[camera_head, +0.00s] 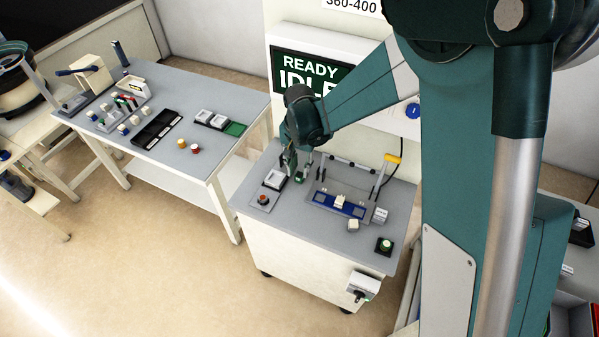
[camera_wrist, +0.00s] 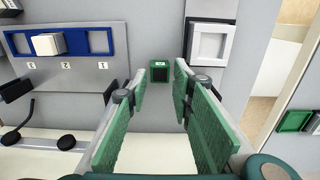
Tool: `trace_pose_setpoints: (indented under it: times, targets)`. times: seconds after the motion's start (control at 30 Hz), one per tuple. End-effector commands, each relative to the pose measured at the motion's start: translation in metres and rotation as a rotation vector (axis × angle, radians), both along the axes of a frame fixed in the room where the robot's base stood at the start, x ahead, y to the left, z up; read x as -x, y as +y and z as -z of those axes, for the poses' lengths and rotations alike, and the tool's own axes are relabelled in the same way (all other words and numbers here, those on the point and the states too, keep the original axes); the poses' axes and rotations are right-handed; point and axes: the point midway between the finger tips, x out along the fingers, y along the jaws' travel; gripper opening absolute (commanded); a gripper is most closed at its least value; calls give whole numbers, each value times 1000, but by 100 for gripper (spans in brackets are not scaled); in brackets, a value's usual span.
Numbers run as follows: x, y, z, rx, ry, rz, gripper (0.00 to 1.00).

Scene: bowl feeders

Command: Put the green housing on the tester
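The green housing (camera_wrist: 160,71) is a small green block with a dark square opening. It stands on the grey tester top (camera_head: 328,236), between a white square frame (camera_wrist: 210,44) and the blue-strip fixture (camera_wrist: 90,42). In the wrist view my gripper (camera_wrist: 160,82) is open, with its green-padded fingers apart and the housing visible ahead between the tips. I see no finger touching it. In the head view my gripper (camera_head: 297,168) points down over the tester, left of the fixture, and partly hides the housing there.
A white block (camera_head: 340,201) sits in the blue strip, and other pale blocks (camera_head: 353,225) stand nearby. A yellow-handled lever (camera_head: 392,158) rises behind the fixture. A red button (camera_head: 263,199) and green button (camera_head: 385,245) are on the tester. The left table (camera_head: 176,103) holds trays and parts.

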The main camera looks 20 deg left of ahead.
Motion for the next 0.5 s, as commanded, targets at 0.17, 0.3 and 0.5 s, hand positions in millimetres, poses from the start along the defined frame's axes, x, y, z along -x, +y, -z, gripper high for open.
trace_pose_setpoints:
  times: [0.17,0.3,0.5]
  targets:
    - [0,0,-30,0,0,0,24]
    - [0,0,-51,0,0,0,24]
    - [0,0,-73,0,0,0,24]
